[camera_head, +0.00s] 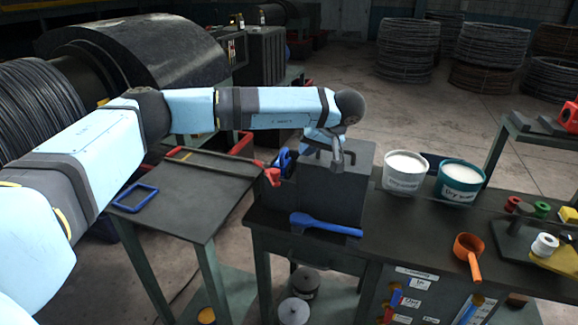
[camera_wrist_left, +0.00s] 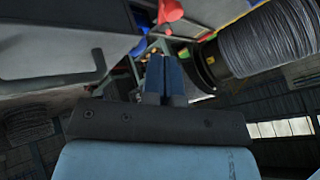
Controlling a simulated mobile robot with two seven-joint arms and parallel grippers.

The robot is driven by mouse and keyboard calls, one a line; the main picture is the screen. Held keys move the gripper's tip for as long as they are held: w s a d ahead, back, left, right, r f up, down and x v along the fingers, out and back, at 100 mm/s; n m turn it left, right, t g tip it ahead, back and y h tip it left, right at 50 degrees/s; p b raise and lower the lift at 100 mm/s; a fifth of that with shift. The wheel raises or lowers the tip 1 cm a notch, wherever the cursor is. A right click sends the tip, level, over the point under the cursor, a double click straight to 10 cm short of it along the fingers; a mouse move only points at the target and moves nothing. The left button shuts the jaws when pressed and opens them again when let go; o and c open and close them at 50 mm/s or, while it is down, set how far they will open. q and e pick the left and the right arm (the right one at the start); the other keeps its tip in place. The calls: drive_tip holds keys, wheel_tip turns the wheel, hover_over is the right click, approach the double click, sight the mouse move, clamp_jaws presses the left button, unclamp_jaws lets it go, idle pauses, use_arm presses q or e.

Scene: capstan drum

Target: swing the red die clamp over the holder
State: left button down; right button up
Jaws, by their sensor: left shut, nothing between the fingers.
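The dark grey holder block (camera_head: 330,195) stands on the bench with a grey bent handle on top. A red piece (camera_head: 272,176), which looks like the die clamp, sits at the block's left side; a red part also shows in the left wrist view (camera_wrist_left: 170,11), beyond my fingers. I cannot tell how far the clamp is swung. My left gripper (camera_head: 284,158) is at the block's upper left, just above the red piece, partly hidden by my wrist. In the left wrist view its blue fingers (camera_wrist_left: 165,75) are together and empty. My right gripper is out of sight.
A blue scoop (camera_head: 326,226) lies in front of the block. White (camera_head: 404,174) and teal (camera_head: 459,182) buckets stand right of it. An orange ladle (camera_head: 468,252) is further right. The left side table holds a blue frame (camera_head: 135,197) and a long dark bar.

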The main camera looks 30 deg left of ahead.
use_arm(q)
drive_tip(key=p+x, duration=0.2)
drive_tip(key=x, duration=0.8)
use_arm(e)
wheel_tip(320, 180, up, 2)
use_arm(q)
drive_tip(key=shift+f, duration=0.15)
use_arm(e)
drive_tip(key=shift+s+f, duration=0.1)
